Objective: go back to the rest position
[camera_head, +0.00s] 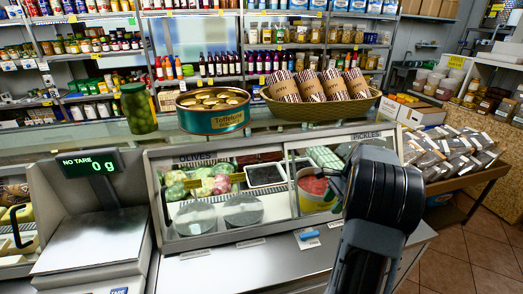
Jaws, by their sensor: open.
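My arm rises from the bottom right of the head view, with a thick black wrist in front of the right end of the glass display case (320,236). My gripper (335,188) points left and away from me, in front of the case's right-hand pane. It is partly hidden behind the wrist. Its jaws are open, and I see nothing held between them. A pot with a red top and pale yellow side (313,200) shows just left of the gripper; the depth between them is hard to tell.
A scale (95,245) reading 0 g stands at left. Packets fill a table (470,180) at right. Tiled floor shows bottom right.

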